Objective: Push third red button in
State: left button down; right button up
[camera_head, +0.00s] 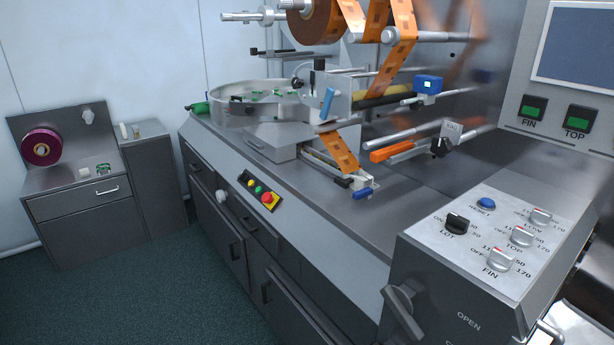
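A red mushroom-shaped button (267,198) sits on a yellow base at the right end of a small dark button panel. The panel is on the sloped front edge of the wrapping machine. Smaller buttons, including a green button (258,190), are in a row to its left. I cannot tell from this distance whether the red button is pressed. Neither of my grippers shows in the head view, and nothing touches the red button.
A control box (425,272) with knobs and a blue reset button (486,203) stands at the right front. The machine's steel worktop (330,220) extends behind the panel. Open floor (150,290) lies to the left, before a grey cabinet (85,220).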

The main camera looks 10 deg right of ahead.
aim_at(267, 198)
jog(key=i+j+z, duration=0.3)
jog(key=z, duration=0.15)
jog(key=i+j+z, duration=0.7)
jog(key=j+z, duration=0.15)
jog(key=j, duration=0.1)
